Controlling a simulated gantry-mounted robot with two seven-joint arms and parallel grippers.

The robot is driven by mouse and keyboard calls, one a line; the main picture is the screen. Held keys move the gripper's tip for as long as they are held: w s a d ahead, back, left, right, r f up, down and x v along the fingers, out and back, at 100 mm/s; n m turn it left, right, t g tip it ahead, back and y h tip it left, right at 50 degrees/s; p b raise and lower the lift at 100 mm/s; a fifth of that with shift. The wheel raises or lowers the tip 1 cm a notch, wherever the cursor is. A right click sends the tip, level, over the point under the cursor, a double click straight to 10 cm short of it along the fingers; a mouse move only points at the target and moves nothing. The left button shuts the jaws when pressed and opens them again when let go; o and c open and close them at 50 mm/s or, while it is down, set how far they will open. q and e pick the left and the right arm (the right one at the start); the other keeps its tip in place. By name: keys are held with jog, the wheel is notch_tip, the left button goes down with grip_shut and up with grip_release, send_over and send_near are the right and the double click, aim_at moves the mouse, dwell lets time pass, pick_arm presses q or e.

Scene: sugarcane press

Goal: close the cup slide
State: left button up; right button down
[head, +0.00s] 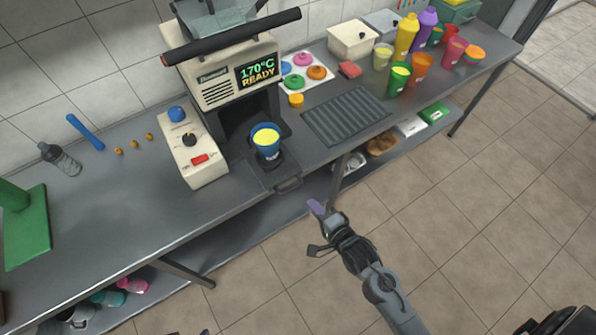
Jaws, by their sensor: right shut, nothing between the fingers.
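The cup slide (285,183) is a dark tray with a handle at its front edge, sticking out from the opening at the base of the beige press (220,85). A blue cup (268,150) with yellow contents stands upright on it. My right gripper (316,208) is shut and empty, in front of the counter, to the right of and lower in the picture than the slide handle. It appears apart from the handle. My left gripper is not in view.
A control box (190,150) stands left of the slide and a ribbed drain mat (346,116) lies to the right. Colourful cups (420,68) and bottles crowd the far right. A lower shelf (240,230) runs beneath the counter. The floor in front is clear.

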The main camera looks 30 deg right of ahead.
aim_at(290, 174)
jog(key=shift+w+a, duration=0.15)
jog(key=shift+w, duration=1.5)
jog(key=shift+w+a, duration=0.2)
jog(key=shift+w, duration=1.45)
jog(key=shift+w+a, duration=0.15)
jog(key=shift+w, duration=1.5)
jog(key=shift+w, duration=0.1)
